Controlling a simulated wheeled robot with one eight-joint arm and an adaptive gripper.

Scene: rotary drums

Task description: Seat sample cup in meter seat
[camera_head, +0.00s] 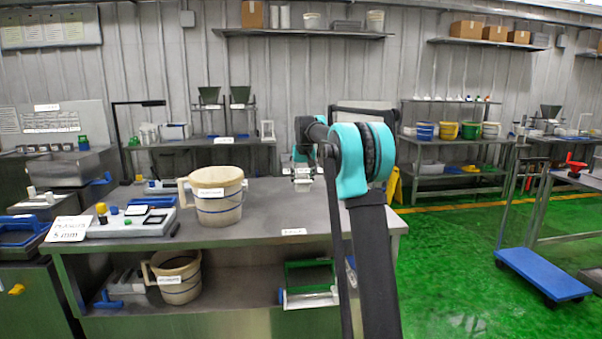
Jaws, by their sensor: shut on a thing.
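My gripper (302,176) hangs above the right part of the steel table (268,222), at the end of my teal and black arm. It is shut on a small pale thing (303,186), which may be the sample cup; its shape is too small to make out. My gripper is well to the right of both.
A beige bucket (218,195) stands on the table between the devices and my gripper. A second bucket (175,275) and a green frame (309,283) are on the shelf below. The table front right of the bucket is mostly clear. A blue cart (542,272) stands on the green floor.

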